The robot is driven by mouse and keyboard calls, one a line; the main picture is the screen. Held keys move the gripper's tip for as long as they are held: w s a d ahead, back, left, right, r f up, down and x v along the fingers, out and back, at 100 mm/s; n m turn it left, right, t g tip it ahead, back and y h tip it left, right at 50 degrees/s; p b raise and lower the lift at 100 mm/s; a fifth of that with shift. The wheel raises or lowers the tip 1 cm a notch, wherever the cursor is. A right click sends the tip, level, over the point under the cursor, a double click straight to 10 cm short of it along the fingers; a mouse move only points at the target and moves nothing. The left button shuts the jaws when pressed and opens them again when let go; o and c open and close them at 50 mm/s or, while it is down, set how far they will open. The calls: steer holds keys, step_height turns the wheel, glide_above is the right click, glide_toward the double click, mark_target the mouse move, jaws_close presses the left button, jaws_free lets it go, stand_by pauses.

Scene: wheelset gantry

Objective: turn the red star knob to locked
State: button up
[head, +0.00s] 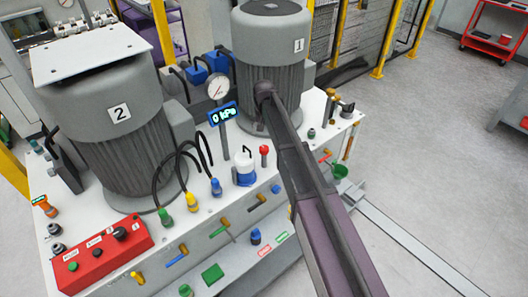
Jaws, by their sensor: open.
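A small red knob (264,150) stands on a short stem on the white bench top, right of the blue-and-white bottle. It is the likeliest match for the red star knob. It is too small here to make out its star shape, its angle or any lock marking. My dark arm reaches from the bottom edge up and left, passing right of the knob. Its rounded far end lies in front of the motor marked 1 (270,45). I see no gripper fingers, and nothing visibly touches the knob.
The motor marked 2 (115,130) stands at left. A gauge (217,88) and a "0 kPa" display (223,113) rise behind the blue-and-white bottle (245,172). Hoses with coloured plugs (191,201) and a red control box (105,257) line the front. Open floor lies at right.

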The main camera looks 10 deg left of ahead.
mark_target(264, 148)
steer(key=shift+f+b, duration=4.15)
steer(key=shift+f, duration=0.3)
steer(key=c, duration=1.1)
